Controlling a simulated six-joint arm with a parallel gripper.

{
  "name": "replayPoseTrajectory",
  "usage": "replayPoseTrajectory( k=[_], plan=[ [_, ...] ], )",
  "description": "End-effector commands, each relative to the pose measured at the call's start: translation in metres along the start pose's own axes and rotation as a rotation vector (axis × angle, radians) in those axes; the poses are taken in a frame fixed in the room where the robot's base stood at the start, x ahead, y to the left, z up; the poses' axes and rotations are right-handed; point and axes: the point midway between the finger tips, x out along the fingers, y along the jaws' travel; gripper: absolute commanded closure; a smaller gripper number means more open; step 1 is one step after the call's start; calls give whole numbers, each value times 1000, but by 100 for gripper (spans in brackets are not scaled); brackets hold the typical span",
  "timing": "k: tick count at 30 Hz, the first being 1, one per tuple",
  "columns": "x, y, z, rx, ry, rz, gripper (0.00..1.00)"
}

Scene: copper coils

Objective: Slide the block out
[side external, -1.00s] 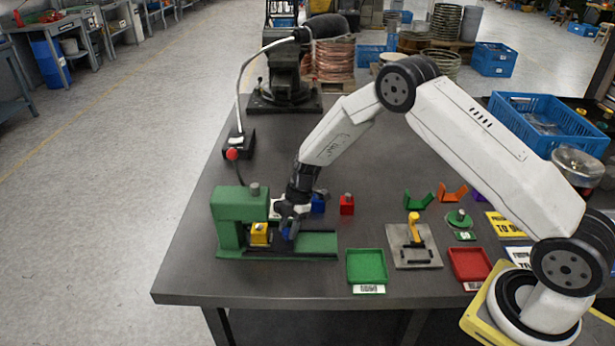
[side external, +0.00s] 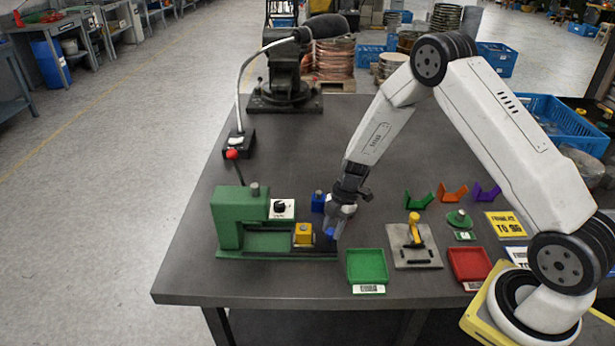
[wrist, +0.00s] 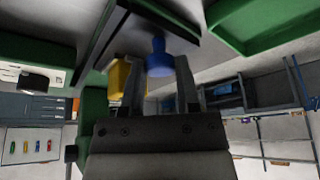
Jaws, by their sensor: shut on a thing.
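A green fixture (side external: 228,220) with a low channel stands at the front left of the table. My gripper (side external: 336,231) is at the channel's right end, just right of the yellow block. It is shut on a blue knob (wrist: 158,60), which sits between the two fingers in the wrist view. The fingers partly hide the knob, and how it joins the yellow block is unclear.
A white panel with a black dial (side external: 281,208) sits behind the channel. A blue block (side external: 318,202) stands close behind my gripper. A green tray (side external: 367,283), a grey plate with a yellow handle (side external: 415,258) and a red tray (side external: 470,280) lie to the right.

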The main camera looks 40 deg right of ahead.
Motion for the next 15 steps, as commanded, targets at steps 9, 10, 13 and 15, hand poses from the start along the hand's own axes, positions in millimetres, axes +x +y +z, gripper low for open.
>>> replayPoseTrajectory(
  k=[9, 10, 13, 15],
  plan=[
    [-5, -9, 9, -1, -3, 3, 100],
    [-5, -9, 9, -1, -3, 2, 100],
    [-5, -10, 10, 0, -3, 1, 53],
    [-4, -10, 9, 1, -2, 0, 31]
  ],
)
